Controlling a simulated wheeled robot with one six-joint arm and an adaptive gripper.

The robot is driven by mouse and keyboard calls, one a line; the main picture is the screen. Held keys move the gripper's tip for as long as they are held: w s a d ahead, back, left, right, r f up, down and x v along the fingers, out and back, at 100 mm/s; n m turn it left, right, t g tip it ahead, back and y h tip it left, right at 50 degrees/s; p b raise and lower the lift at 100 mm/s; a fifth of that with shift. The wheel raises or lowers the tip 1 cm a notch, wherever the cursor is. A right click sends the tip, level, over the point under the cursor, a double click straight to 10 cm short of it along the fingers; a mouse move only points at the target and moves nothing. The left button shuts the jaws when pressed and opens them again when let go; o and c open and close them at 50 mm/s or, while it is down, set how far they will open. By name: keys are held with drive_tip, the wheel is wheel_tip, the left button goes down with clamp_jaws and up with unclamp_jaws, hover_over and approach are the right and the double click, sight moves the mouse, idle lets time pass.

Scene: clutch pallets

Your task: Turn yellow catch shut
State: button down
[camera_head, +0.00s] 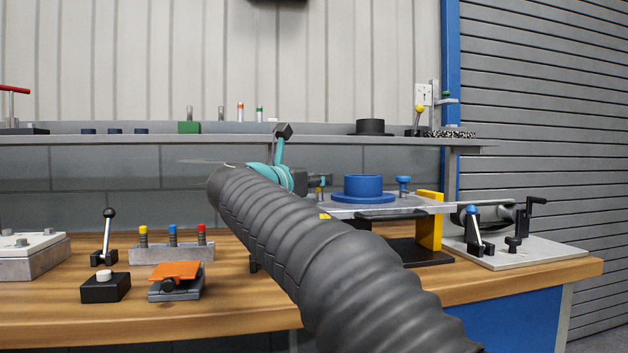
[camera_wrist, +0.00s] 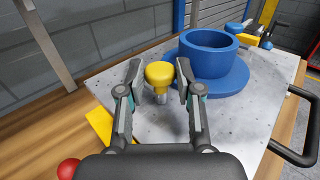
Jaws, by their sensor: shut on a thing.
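The yellow catch (camera_wrist: 160,74) is a round knob on a short metal stem, standing upright near the edge of a grey metal plate (camera_wrist: 225,118). The plate also shows in the head view (camera_head: 410,208), raised above the bench. There my gripper (camera_head: 319,181) is at the plate's left end, and my arm hides much of the area around it.
A blue flanged ring (camera_wrist: 208,62) sits on the plate beside the catch. A blue knob (camera_head: 403,182) stands at the plate's right. A yellow support (camera_head: 430,215) is under that end. A black handle (camera_wrist: 300,130) sticks out from the plate. A shelf (camera_head: 340,141) runs behind.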

drive_tip(key=h+p, duration=0.1)
drive_tip(key=m+g+p, duration=0.1)
drive_tip(key=p, duration=0.1)
drive_tip(key=shift+w+a+r+h, duration=0.15)
drive_tip(key=shift+r+h, duration=0.05)
drive_tip(key=shift+h, duration=0.2)
drive_tip(key=shift+w+a+f+m+g+h+p, duration=0.1)
drive_tip(key=shift+f+m+g+h+p, duration=0.1)
drive_tip(key=shift+m+g+h, duration=0.5)
drive_tip(key=shift+w+a+f+m+g+h+p, duration=0.1)
drive_tip(key=shift+m+g+h+p, duration=0.05)
drive_tip(key=shift+m+g+h, duration=1.05)
drive_tip(key=shift+m+g, duration=0.1)
drive_tip(key=shift+r+m+g+h, duration=0.1)
drive_tip(key=shift+m+g+h, duration=0.4)
drive_tip(key=shift+g, duration=0.3)
drive_tip(key=c, duration=0.8)
unclamp_jaws()
